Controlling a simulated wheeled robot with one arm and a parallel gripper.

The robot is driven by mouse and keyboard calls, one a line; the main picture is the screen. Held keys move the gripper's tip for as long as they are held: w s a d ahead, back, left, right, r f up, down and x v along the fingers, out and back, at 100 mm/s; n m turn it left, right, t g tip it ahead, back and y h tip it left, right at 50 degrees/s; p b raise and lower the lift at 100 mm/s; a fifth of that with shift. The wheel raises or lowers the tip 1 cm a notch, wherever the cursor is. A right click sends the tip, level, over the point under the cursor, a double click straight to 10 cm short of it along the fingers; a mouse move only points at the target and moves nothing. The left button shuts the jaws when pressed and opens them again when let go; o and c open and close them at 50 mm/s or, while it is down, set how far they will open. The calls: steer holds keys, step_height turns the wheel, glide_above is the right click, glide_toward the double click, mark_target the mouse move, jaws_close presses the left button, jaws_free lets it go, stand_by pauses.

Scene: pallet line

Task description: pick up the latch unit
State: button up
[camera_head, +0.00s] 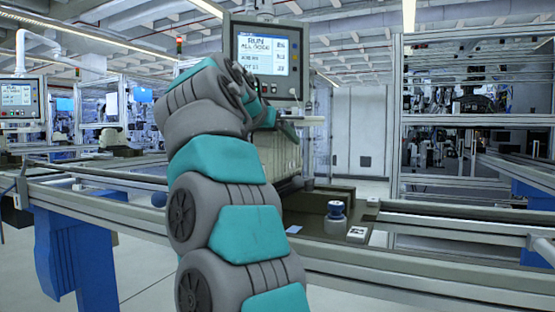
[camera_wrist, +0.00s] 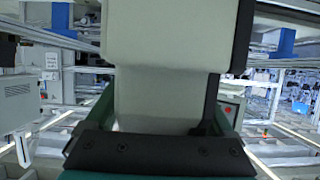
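I cannot tell for certain which thing is the latch unit. My arm rises in the middle of the head view and hides my gripper there. In the wrist view a dark bar with screws, seemingly part of my gripper (camera_wrist: 155,152), crosses the bottom. A large pale block (camera_wrist: 160,70) fills the middle above it. Whether my fingers hold this block cannot be seen.
A ribbed beige box (camera_head: 280,155) stands on the line behind my arm. A small white marked piece (camera_head: 357,233) lies right of the round part. A monitor (camera_head: 265,58) hangs above. Conveyor rails (camera_head: 440,225) run left and right. A framed cage (camera_head: 470,120) stands at right.

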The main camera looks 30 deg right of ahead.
jaws_close()
stand_by(0.5)
